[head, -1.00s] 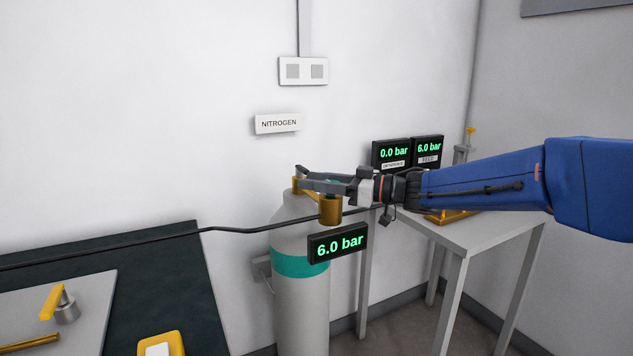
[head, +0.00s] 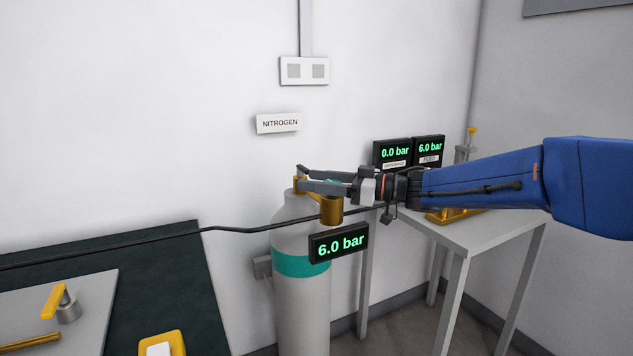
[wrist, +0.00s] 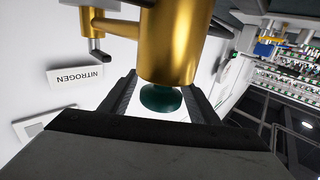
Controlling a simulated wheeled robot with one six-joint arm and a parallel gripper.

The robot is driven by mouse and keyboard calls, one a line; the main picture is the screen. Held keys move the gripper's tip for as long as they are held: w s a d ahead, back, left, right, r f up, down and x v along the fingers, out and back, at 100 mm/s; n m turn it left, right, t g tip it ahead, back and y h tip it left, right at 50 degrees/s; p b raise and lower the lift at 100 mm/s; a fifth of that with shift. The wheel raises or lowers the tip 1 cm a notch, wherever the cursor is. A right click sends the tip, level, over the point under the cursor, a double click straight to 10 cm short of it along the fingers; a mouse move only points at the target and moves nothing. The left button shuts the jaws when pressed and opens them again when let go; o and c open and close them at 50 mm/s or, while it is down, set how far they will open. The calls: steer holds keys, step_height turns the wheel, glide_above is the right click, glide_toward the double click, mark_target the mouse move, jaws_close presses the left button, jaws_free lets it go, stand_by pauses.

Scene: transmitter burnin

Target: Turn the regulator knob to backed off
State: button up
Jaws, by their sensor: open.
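The regulator is a brass body (head: 331,210) on top of a grey nitrogen cylinder (head: 303,318) with a teal band. In the wrist view the brass body (wrist: 170,45) fills the top middle, and the dark green regulator knob (wrist: 160,98) sticks out of its end. My gripper (head: 305,180) is at the regulator, in front of the cylinder top. In the wrist view its two fingers stand apart on either side of the knob, with gaps showing, so the gripper is open. In the head view the knob is mostly hidden by my gripper. The regulator display (head: 338,244) reads 6.0 bar.
Two displays (head: 411,151) reading 0.0 bar and 6.0 bar stand on a grey side table (head: 470,236) at right. A dark bench (head: 190,270) lies at left.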

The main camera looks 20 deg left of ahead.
steer(key=w+d, duration=0.1)
steer(key=d, duration=1.6)
steer(key=shift+w+d, duration=0.15)
steer(key=shift+w, duration=0.15)
